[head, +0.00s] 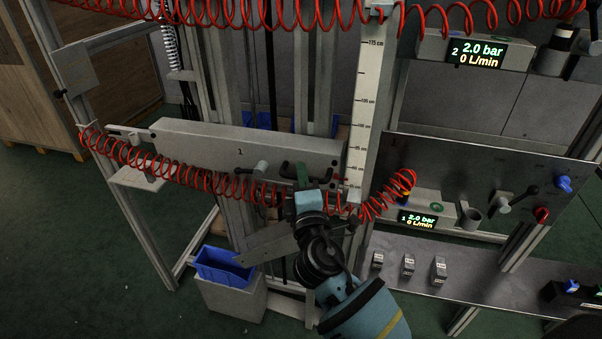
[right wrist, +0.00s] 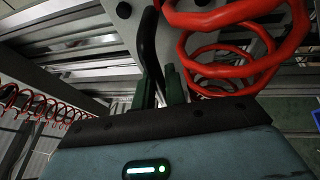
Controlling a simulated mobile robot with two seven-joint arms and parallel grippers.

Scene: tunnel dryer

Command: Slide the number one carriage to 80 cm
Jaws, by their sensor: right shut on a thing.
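The number one carriage (head: 200,143) is a long grey block marked "1" on the upright frame, with a black handle (head: 286,171) at its right end. My right gripper (head: 303,178) is shut on this handle; in the right wrist view the green fingers (right wrist: 163,88) close around the black bar (right wrist: 149,50). A white vertical scale (head: 362,110) with cm marks stands just right of the carriage. A small red pointer lies beside the scale's lower part; the exact reading is too small to tell. My left gripper is not in view.
A red coiled hose (head: 160,172) runs along the carriage's front and loops near my right wrist. A panel (head: 455,165) with knobs and a "2.0 bar" display stands at right. Below are a metal shelf (head: 480,285) and a blue bin (head: 222,265).

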